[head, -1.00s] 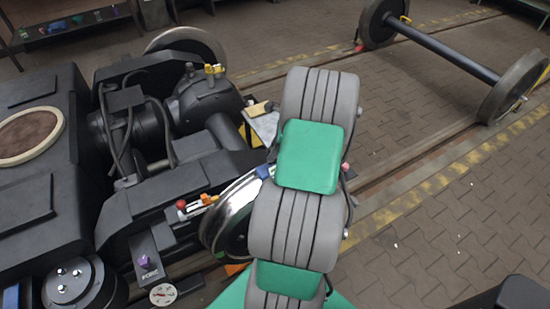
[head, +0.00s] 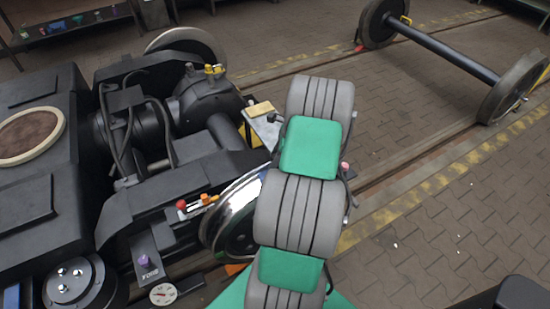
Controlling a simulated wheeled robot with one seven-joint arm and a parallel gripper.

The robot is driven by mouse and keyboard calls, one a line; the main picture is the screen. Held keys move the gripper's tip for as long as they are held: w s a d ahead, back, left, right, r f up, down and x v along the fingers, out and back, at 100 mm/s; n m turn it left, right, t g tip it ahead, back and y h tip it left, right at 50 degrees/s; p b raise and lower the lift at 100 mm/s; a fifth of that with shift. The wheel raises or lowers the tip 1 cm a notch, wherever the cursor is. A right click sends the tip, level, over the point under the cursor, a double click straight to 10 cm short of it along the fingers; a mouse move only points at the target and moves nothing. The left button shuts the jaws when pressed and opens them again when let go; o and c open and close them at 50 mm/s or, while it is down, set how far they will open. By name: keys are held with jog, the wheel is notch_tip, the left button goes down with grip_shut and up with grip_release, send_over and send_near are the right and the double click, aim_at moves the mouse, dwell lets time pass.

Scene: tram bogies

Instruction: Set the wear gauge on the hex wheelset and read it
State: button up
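A bright-rimmed wheel (head: 232,218) is set in the black bogie (head: 160,190), partly hidden behind my grey and green arm. A separate wheelset (head: 445,55) with a dark axle stands on the rails at the upper right. I see no hex mark on either, so I cannot tell which is the hex wheelset. A round white dial (head: 163,294) with a red mark lies low beside the bogie; I cannot tell whether it belongs to the wear gauge. No gauge shows clearly on the wheel. My gripper is not visible; my arm covers the area right of the wheel.
A small metal tray (head: 264,130) with a tan block stands behind my arm. Red, white and orange fittings (head: 196,205) and a purple knob (head: 143,263) sit on the bogie. A shelf with small items (head: 70,28) is at the back left.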

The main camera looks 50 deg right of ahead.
jog(key=shift+o, duration=0.3)
jog(key=shift+r, duration=0.2)
jog(key=v, duration=1.2)
jog(key=w+a+r+n, duration=0.25)
jog(key=a+n, duration=0.25)
jog(key=a, duration=0.3)
jog(key=w+a+r+n+g+h, duration=0.1)
jog(key=w+a+r+n, duration=0.2)
jog(key=a, duration=0.4)
jog(key=w+a+r+n, duration=0.1)
jog(key=a+r+n, duration=0.2)
jog(key=a+n, duration=0.4)
jog(key=s+a+n+h, duration=0.1)
jog(key=s+a+n, duration=0.3)
jog(key=a+n, duration=0.2)
jog(key=s+a+r+n, duration=0.1)
jog(key=s+a+n, duration=0.4)
jog(key=a, duration=0.5)
jog(key=shift+s+n+t+h, duration=0.3)
jog(key=shift+n+h, duration=0.1)
jog(key=shift+n, duration=0.8)
